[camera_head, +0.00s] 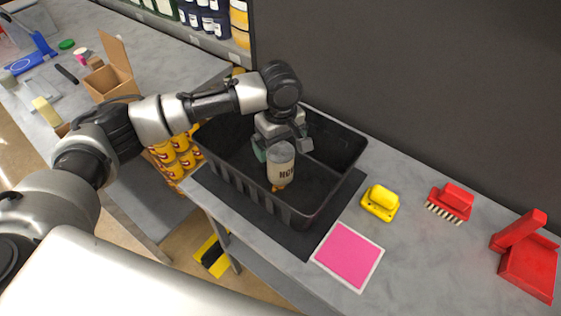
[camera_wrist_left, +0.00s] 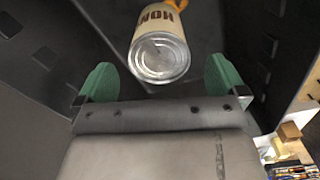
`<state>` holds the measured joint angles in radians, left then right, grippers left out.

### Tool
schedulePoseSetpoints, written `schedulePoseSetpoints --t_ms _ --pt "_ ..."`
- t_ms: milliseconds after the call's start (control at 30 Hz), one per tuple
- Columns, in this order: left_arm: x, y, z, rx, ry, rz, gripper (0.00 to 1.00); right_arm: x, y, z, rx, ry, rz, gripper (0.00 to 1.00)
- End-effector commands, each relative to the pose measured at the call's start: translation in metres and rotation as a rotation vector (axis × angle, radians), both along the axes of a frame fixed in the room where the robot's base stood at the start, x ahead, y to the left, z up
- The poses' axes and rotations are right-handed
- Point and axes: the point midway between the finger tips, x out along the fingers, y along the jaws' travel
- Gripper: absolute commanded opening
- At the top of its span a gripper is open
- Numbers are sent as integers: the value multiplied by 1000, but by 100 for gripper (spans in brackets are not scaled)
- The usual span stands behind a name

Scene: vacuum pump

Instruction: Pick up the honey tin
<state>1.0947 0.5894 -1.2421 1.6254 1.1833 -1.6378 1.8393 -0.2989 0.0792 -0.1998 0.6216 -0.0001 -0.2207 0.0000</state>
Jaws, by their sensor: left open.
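The honey tin (camera_head: 281,164) is a cream can with dark lettering, seen in the head view over the inside of the black crate (camera_head: 302,215). In the left wrist view the tin (camera_wrist_left: 160,45) shows its metal end toward the camera. My left gripper (camera_head: 283,150) reaches down into the crate by the tin. Its green fingers (camera_wrist_left: 160,82) are spread apart, with the tin ahead of and between them, and no finger visibly touches it. Something orange (camera_wrist_left: 194,5) shows beside the tin's far end. My right gripper is not in view.
The crate walls stand close around my left gripper. A pink square (camera_head: 348,255), a yellow block (camera_head: 380,202), a red brush (camera_head: 451,202) and a red dustpan (camera_head: 529,262) lie on the grey counter to the right. An open cardboard box (camera_head: 111,76) stands at the left.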

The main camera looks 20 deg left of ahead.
Motion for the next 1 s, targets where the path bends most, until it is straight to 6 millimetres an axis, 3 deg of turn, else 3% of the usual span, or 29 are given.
schedulePoseSetpoints --t_ms 167,500,767,1000 --pt "0 0 -12 2 1 0 100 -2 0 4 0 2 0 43" --pt "0 0 -57 1 -1 -1 100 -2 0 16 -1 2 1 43" --pt "0 0 -60 0 -1 -1 100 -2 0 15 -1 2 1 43" --pt "0 0 -60 0 -1 -1 63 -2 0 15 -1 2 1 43"
